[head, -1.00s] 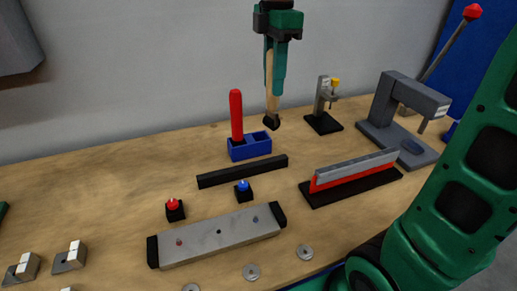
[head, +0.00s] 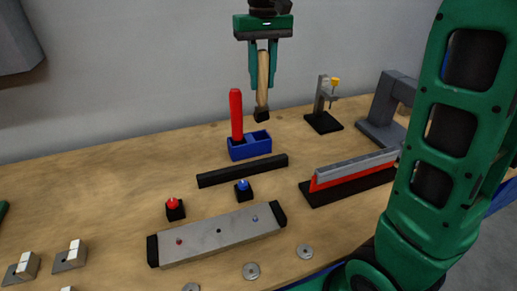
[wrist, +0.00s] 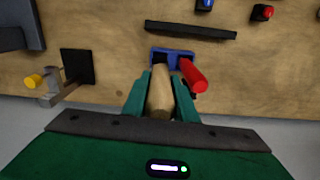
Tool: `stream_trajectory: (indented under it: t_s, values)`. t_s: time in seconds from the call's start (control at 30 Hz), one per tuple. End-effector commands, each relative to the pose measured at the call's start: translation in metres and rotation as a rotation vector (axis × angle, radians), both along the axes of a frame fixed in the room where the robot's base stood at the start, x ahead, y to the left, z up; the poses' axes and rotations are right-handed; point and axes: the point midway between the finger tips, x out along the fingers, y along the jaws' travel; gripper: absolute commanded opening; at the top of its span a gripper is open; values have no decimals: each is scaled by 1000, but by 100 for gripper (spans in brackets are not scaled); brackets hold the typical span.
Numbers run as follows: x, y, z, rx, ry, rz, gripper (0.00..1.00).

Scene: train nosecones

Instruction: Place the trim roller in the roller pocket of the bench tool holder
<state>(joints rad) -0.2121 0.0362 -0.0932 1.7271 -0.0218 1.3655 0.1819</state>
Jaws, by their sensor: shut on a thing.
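My gripper (head: 263,68) is shut on the trim roller (head: 262,80), which has a wooden handle and a dark roller end pointing down. The roller hangs nearly upright, its dark end just above the right side of the blue bench tool holder (head: 240,152). A red-handled tool (head: 236,115) stands in the holder's left pocket. In the wrist view the wooden handle (wrist: 160,92) lies between my fingers, and the holder (wrist: 158,53) is beyond it.
A black bar (head: 242,171) lies in front of the holder. A small stand with a yellow knob (head: 323,118) and a grey press (head: 380,125) stand to the right. A red and grey strip fixture (head: 352,172) is at front right. The bench left of the holder is clear.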

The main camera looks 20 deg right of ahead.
Motion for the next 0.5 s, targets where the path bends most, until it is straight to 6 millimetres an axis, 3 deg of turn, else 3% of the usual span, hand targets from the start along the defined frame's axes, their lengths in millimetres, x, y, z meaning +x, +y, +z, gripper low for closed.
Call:
stream_trajectory:
  t_s: [0.27,0.5]
  values:
    - [9,0,-6,-2,0,-209,1]
    - [8,0,-44,-3,3,-221,1]
